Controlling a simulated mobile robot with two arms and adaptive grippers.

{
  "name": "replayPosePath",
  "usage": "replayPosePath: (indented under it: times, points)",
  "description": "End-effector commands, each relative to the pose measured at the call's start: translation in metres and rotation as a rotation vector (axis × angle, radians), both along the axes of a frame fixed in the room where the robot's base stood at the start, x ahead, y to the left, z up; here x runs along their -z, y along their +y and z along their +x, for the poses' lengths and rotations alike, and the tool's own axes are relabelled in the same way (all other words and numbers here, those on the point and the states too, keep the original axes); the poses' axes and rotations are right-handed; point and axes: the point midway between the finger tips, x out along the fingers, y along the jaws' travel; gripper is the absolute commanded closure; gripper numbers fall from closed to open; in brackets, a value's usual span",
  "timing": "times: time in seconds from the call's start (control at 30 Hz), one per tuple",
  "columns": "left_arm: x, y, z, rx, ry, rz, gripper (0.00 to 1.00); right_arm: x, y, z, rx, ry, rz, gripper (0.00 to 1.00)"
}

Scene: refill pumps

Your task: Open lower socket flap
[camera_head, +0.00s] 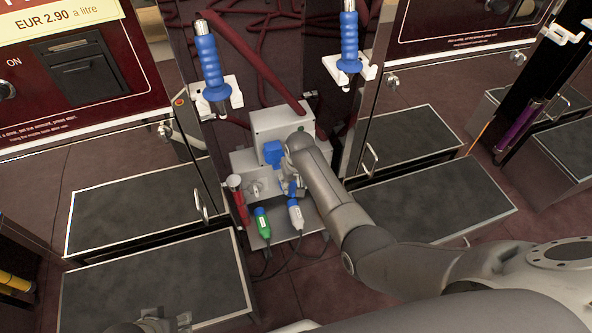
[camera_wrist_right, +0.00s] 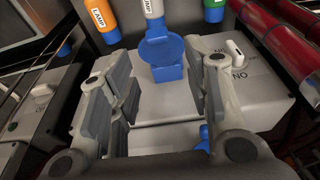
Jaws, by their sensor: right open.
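The lower socket (camera_head: 293,188) is a small blue fitting on the grey housing in the head view, partly hidden by my right gripper (camera_head: 291,176). In the right wrist view, its round blue flap (camera_wrist_right: 158,50) and square blue body (camera_wrist_right: 169,73) show ahead of the fingertips. My right gripper (camera_wrist_right: 165,85) is open, with one finger on each side of the view and nothing between the pads. I cannot tell whether it touches the flap, or how far the flap stands open. A second blue socket (camera_head: 273,152) sits higher on the housing. My left gripper (camera_head: 165,321) shows only partly at the bottom edge.
The grey housing (camera_head: 270,122) stands in a recess between maroon pump panels. A green plug (camera_head: 262,222) and a white-and-blue plug (camera_head: 296,213) hang below, with cables. A red item (camera_head: 238,200) stands left of them. Dark steps (camera_head: 135,205) flank the recess.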

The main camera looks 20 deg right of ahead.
Motion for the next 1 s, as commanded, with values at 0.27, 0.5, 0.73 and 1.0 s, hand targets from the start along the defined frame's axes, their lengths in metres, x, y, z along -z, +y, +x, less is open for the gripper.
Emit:
replayPosePath:
  times: [0.27,0.5,0.73,1.0]
  points:
    - [0.000,0.000,0.000,-0.001,-0.001,0.000,0.55,-0.037,0.000,-0.007,-0.001,-0.004,0.001,0.55]
    - [0.000,0.000,0.000,-0.001,-0.001,0.000,0.55,-0.066,0.000,-0.013,-0.001,-0.005,0.000,0.55]
    - [0.000,0.000,0.000,-0.001,-0.001,0.000,0.55,-0.077,0.000,-0.016,-0.001,-0.003,0.000,0.55]
    - [0.000,0.000,0.000,-0.001,-0.001,0.000,0.55,-0.078,0.000,-0.016,-0.001,-0.002,0.000,0.57]
